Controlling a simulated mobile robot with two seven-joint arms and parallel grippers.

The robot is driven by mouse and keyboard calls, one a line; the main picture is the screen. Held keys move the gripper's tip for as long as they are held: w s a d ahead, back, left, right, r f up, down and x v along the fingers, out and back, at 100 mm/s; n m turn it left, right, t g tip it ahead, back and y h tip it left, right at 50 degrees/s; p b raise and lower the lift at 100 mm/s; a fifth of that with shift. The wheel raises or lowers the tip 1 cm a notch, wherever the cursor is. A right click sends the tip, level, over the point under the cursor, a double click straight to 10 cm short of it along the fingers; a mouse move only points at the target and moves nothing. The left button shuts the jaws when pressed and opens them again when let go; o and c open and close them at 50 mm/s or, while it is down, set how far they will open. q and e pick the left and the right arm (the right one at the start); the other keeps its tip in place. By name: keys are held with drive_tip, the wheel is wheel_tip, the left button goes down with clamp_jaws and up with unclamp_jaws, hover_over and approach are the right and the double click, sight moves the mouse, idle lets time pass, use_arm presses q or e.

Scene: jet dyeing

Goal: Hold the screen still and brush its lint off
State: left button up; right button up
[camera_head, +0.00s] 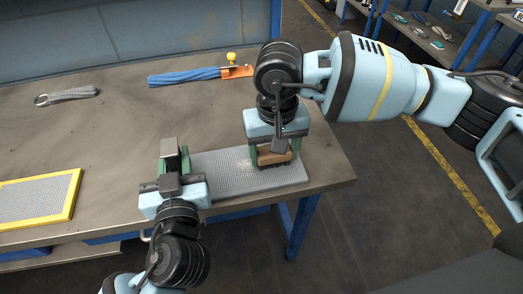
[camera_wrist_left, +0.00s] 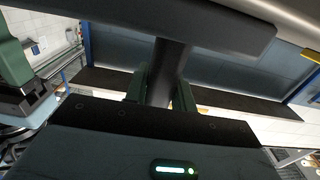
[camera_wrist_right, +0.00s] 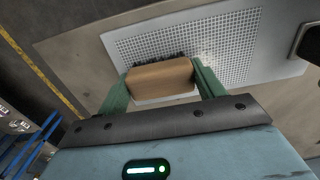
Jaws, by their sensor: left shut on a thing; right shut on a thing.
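The grey perforated screen (camera_head: 225,172) lies flat on the workbench near its front right corner. It also shows in the right wrist view (camera_wrist_right: 235,45). My right gripper (camera_head: 273,158) is shut on a brush with a tan wooden block (camera_wrist_right: 160,77) and dark bristles. The bristles are down at the screen's right part. Some pale specks, possibly lint, show beside the brush in the right wrist view (camera_wrist_right: 205,57).
A yellow-framed mesh panel (camera_head: 75,190) lies at the bench's left front. The bench (camera_head: 120,120) is clear in the middle. Its right edge is close to the screen.

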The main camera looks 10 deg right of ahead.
drive_tip(key=shift+d, duration=0.95)
drive_tip(key=shift+s+a, duration=0.1)
drive_tip(key=shift+a, duration=5.25)
drive_tip(key=shift+w+d, duration=0.45)
drive_tip(key=shift+w, duration=0.05)
drive_tip(key=shift+d, duration=4.95)
drive_tip(key=shift+s+a, duration=0.1)
drive_tip(key=shift+a, duration=5.3)
wheel_tip(320, 180, up, 8)
drive_tip(key=shift+d+r, duration=0.1)
